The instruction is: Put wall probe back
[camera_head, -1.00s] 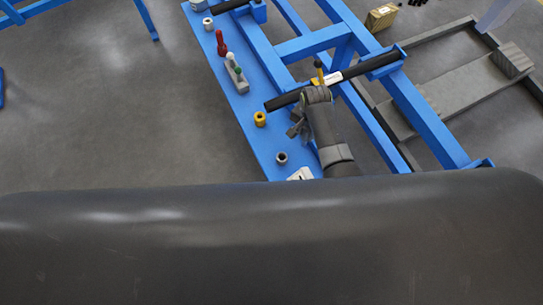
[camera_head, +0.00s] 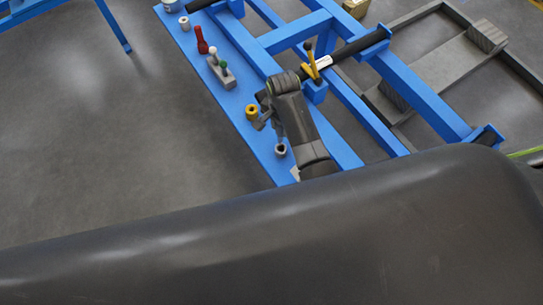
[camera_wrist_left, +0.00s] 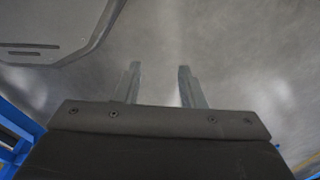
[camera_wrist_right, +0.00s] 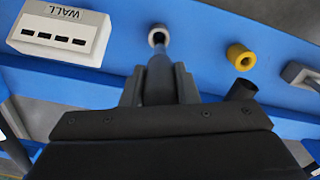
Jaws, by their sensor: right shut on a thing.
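A white box marked WALL (camera_wrist_right: 62,30) lies left of the holder. In the head view the right gripper (camera_head: 268,116) is over the blue bench, near the holder (camera_head: 281,149); the probe is hard to make out. My left gripper (camera_wrist_left: 160,82) is open and empty in the left wrist view.
A yellow ring holder (camera_head: 252,112) stands close by on the bench. Further along are a grey block with knobbed tools (camera_head: 221,72) and a red tool (camera_head: 202,42). A yellow-handled valve (camera_head: 312,65) sits on a dark pipe. Grey floor left of the bench is clear.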

